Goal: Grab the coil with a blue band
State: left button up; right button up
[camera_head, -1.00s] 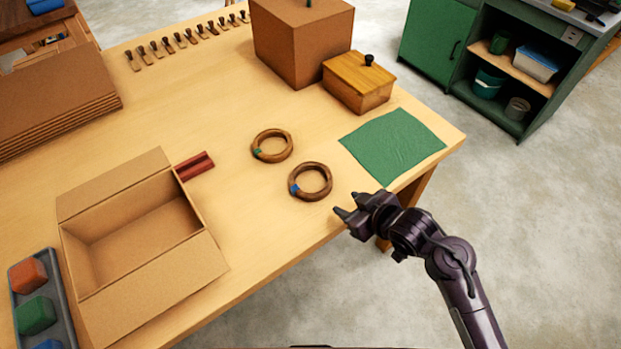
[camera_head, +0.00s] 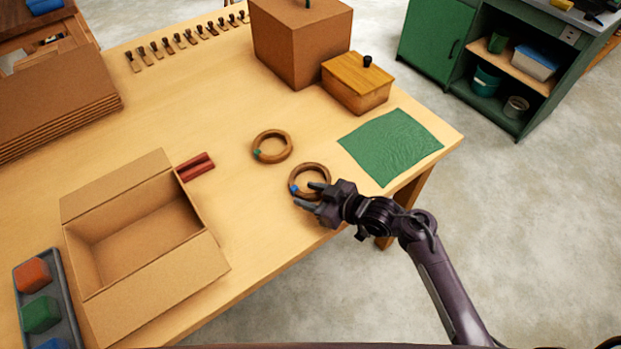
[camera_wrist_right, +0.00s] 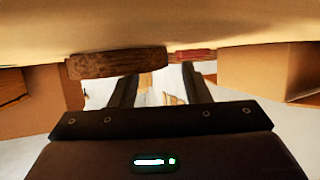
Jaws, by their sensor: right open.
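The coil with a blue band (camera_head: 306,168) is a brown ring lying flat near the table's front edge, with the band on its left side. My right gripper (camera_head: 310,195) is open at the coil's near side and hides part of its near rim. In the right wrist view, a brown coil (camera_wrist_right: 118,64) appears edge-on beyond the two dark fingers (camera_wrist_right: 160,85), with nothing between them; its band cannot be made out there. A second coil with a green band (camera_head: 272,146) lies behind and to the left. My left gripper is not in view.
A green cloth (camera_head: 390,147) lies to the right, with a lidded wooden box (camera_head: 357,85) behind it. An open cardboard box (camera_head: 135,235) stands at left beside dark red bars (camera_head: 195,167). A tray of coloured blocks (camera_head: 62,310) sits at the lower left. Table around the coils is clear.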

jog(key=shift+x, duration=0.95)
jog(key=shift+d, duration=0.1)
grip_shut()
